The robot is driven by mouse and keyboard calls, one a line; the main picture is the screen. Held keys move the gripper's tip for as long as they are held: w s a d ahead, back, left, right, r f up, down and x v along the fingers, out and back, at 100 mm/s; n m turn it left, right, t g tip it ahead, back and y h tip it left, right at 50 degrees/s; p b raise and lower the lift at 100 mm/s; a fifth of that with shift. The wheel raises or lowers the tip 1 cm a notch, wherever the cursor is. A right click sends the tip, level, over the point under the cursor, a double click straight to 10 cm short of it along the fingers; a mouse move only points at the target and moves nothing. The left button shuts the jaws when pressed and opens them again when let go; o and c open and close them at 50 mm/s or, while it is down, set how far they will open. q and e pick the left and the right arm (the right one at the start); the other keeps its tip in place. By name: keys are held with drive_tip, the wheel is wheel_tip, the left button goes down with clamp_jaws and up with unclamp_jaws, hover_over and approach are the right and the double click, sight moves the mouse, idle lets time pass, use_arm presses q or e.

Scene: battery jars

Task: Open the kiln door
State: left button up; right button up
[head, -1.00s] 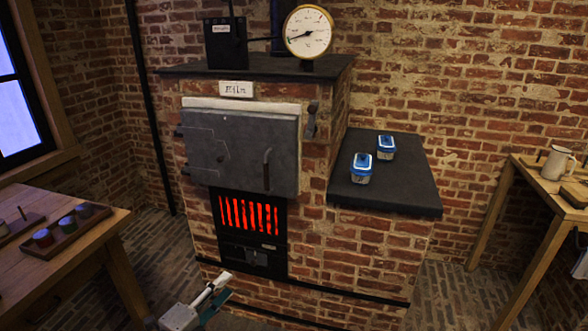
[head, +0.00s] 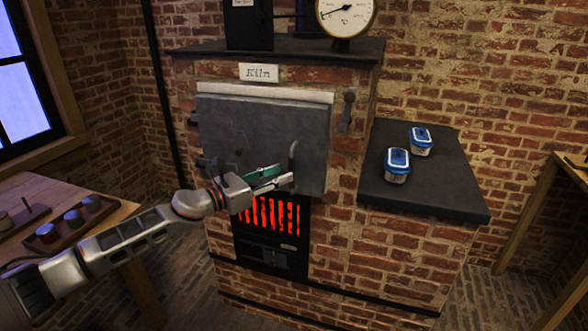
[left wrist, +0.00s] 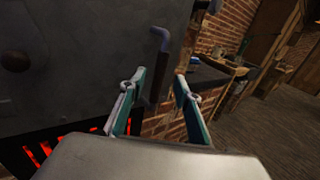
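The kiln door (head: 262,140) is a dark grey metal plate on the brick kiln, shut, with hinges on its left side. Its handle (head: 293,156) is an upright dark bar near the door's right side. My left gripper (head: 283,174) is open in front of the door's lower right part, with its tips close to the handle's lower end. In the left wrist view the handle (left wrist: 160,58) shows ahead between the two spread fingers (left wrist: 160,84). I cannot tell whether it touches them or lies between the tips. My right gripper is not in view.
A red-glowing grate (head: 270,214) lies below the door. A latch lever (head: 347,110) sits on the brick right of the door. Two blue-lidded jars (head: 397,165) (head: 421,141) stand on the dark side ledge (head: 440,193). A wooden table (head: 38,188) stands left.

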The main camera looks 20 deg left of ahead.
sight(291, 169)
use_arm(q)
drive_tip(key=x, duration=0.5)
drive_tip(key=shift+a, duration=0.1)
clamp_jaws()
